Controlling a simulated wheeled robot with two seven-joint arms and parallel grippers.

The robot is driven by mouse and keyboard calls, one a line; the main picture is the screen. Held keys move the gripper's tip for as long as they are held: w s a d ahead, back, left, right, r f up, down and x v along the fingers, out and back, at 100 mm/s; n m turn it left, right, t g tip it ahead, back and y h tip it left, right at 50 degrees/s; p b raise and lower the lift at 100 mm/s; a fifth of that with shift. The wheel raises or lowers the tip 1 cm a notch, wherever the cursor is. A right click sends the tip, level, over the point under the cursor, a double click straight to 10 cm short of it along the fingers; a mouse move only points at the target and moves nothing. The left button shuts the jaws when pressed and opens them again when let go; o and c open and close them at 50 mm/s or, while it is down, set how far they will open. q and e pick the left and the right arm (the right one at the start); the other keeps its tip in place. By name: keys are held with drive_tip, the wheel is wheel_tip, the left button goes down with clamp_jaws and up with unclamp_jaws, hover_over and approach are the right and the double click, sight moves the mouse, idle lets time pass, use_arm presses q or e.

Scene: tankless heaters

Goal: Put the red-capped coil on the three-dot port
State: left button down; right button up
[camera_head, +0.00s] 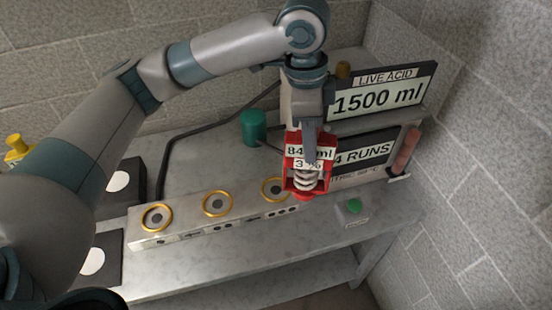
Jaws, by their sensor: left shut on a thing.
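The red-capped coil (306,181) is a pale spiral in a red frame with a red cap at its lower end. Labels on it read about "84_ ml" and "3 %", partly covered by a finger. My left gripper (309,150) points down and is shut on it, holding it up in front of the displays. A pale rail carries three gold-ringed ports. The right-hand port (274,188), with a group of dots below it, appears to be the three-dot port. The coil is just right of it in the picture; the height gap is unclear. My right gripper is out of view.
The left port (155,217) and middle port (217,203) look empty. A green button box (351,210) stands right of the rail. Displays reading "1500 ml" (379,98) and "4 RUNS" (362,151) stand behind. A green cylinder (253,127) is at the back.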

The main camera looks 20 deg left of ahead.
use_arm(q)
drive_tip(key=w+a+f+p, duration=0.3)
drive_tip(key=w+a+f, duration=0.2)
drive_tip(key=a, duration=0.4)
drive_tip(key=shift+w+f, duration=0.15)
drive_tip(key=shift+f, duration=0.35)
drive_tip(key=shift+d, duration=0.1)
drive_tip(key=shift+f+p, duration=0.85)
drive_tip(key=shift+f, duration=1.15)
drive_tip(key=c, duration=1.5)
unclamp_jaws()
drive_tip(key=shift+f, duration=0.15)
drive_tip(key=shift+c, duration=0.2)
drive_tip(key=shift+o, duration=0.9)
